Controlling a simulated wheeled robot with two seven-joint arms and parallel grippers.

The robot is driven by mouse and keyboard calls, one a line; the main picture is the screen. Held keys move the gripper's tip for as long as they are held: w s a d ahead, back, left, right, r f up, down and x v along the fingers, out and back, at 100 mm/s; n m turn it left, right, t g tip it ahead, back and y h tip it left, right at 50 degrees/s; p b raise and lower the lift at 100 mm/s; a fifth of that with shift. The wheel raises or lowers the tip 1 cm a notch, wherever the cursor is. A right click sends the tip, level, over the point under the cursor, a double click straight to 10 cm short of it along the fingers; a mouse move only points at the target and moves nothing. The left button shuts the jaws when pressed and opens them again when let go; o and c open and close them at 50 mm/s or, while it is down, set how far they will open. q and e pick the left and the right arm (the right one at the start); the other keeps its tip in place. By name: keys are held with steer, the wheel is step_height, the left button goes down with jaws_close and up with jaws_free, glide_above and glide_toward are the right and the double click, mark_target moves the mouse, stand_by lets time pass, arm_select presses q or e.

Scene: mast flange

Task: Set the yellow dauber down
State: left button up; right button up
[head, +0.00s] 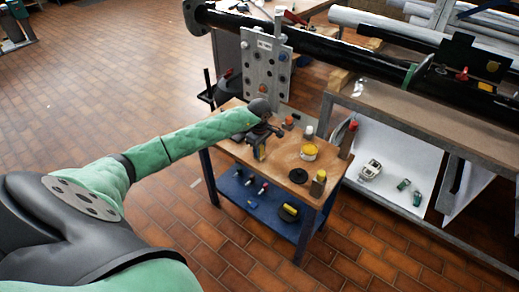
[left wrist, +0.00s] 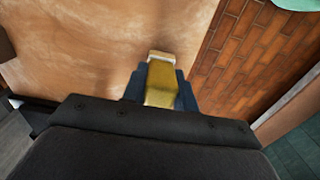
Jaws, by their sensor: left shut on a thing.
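The yellow dauber (left wrist: 160,84) is between the fingers of my left gripper (left wrist: 160,90) in the left wrist view, its pale end pointing away from the palm. In the head view the left gripper (head: 261,146) is over the left part of the small wooden-topped table (head: 268,166), with a bit of yellow at its fingers. The gripper is shut on the dauber. I cannot tell whether the dauber touches the tabletop. The right gripper is not in view.
On the table stand a yellow tin (head: 308,153), a black disc (head: 298,176), a yellow-and-grey block (head: 318,183) and small bottles. A grey flange plate (head: 266,68) rises behind. The blue lower shelf (head: 262,213) holds small tools. Bare wood lies between gripper and disc.

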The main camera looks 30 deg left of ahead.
arm_select(q)
steer(key=o, duration=1)
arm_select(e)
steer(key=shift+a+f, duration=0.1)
arm_select(q)
steer(key=shift+r, duration=0.15)
step_height(320, 180, up, 12)
steer(key=b, duration=0.3)
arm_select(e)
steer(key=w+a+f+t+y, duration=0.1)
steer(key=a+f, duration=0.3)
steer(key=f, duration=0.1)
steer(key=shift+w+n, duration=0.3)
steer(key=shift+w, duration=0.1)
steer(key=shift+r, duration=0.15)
